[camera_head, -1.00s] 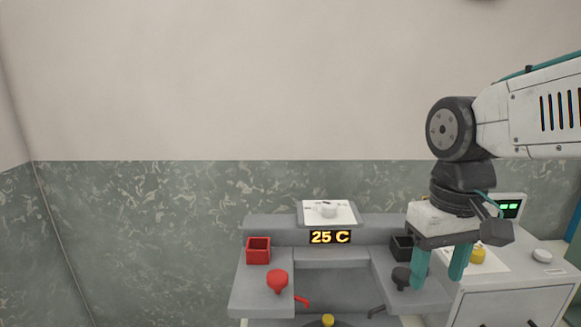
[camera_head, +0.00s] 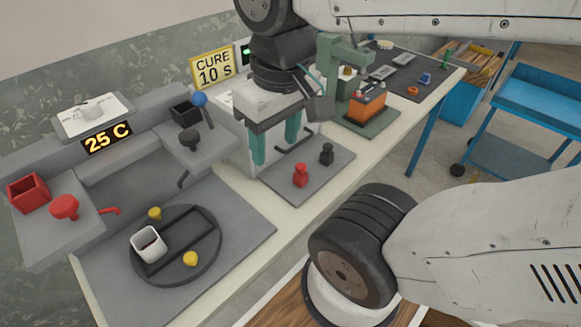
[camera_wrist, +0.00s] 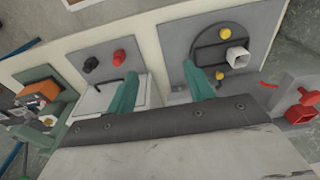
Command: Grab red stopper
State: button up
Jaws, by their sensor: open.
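A small red stopper (camera_head: 300,175) stands on a grey mat (camera_head: 275,186) beside a black stopper (camera_head: 327,154). In the wrist view the red stopper (camera_wrist: 119,57) shows just beyond the tip of the left finger, with the black stopper (camera_wrist: 90,65) to its left. My gripper (camera_head: 275,153) is open and empty, with its two green fingers pointing down. In the head view the fingers appear behind and left of the red stopper, apart from it. In the wrist view the gripper (camera_wrist: 160,72) has its fingers spread wide with nothing between them.
The grey station at left holds a red knob (camera_head: 64,207), a red box (camera_head: 28,193) and a black box (camera_head: 186,112). A round dark plate (camera_head: 205,265) carries a white cup (camera_head: 148,243) and yellow pieces. A green press (camera_head: 345,55) and orange block (camera_head: 367,104) stand beyond the mat.

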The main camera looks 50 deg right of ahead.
aim_at(300, 177)
jog(key=k, duration=0.5)
jog(key=u, duration=1.6)
jog(key=k, duration=0.8)
jog(key=z, duration=2.15)
